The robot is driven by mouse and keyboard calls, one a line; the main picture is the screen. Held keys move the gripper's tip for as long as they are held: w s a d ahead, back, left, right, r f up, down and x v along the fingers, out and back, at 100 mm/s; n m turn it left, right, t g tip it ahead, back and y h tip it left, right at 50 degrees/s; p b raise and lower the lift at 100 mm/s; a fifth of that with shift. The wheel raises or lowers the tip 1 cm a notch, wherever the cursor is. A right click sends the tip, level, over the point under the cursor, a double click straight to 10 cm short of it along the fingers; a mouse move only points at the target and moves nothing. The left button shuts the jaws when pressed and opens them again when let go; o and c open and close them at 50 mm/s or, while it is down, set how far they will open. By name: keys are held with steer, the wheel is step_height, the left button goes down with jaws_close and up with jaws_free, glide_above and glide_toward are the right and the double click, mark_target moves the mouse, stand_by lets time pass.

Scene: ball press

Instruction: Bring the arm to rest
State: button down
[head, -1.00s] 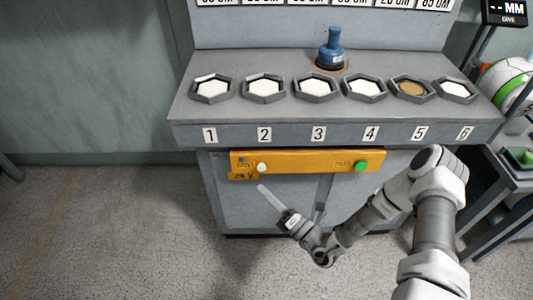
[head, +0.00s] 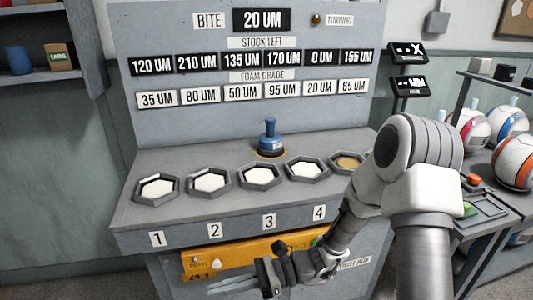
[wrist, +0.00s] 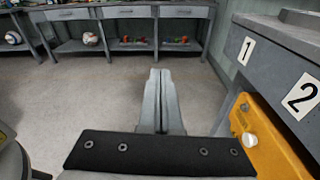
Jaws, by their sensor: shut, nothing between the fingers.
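My gripper (head: 212,288) is low in front of the grey press bench (head: 130,212), near the yellow panel (head: 240,256). Its fingers point left in the head view. In the wrist view my gripper (wrist: 160,74) has its two fingers together with nothing between them. The fingers point out over the open floor, with the bench at the right. My arm bends from the right side of the head view down to the gripper. It hides the right end of the bench and part of the panel.
A sign reads BITE 20 UM. Balls (head: 514,160) stand on a rack at right. In the wrist view, a long table (wrist: 130,12) stands beyond clear floor (wrist: 85,85).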

steer(key=s+d+r+n+t+h, duration=0.45)
steer(key=d+r+n+h, duration=0.4)
steer(key=d, duration=0.25)
steer(key=s+d+r+n+t+h, duration=0.45)
steer(key=d+r+n+h, duration=0.4)
steer(key=d, duration=0.35)
step_height(320, 180, up, 18)
steer(key=p, duration=1.7)
steer(key=shift+d+m+t+y, duration=0.25)
steer(key=shift+m+t+y, duration=0.05)
steer(key=shift+m+y, duration=0.1)
steer(key=shift+w, duration=0.1)
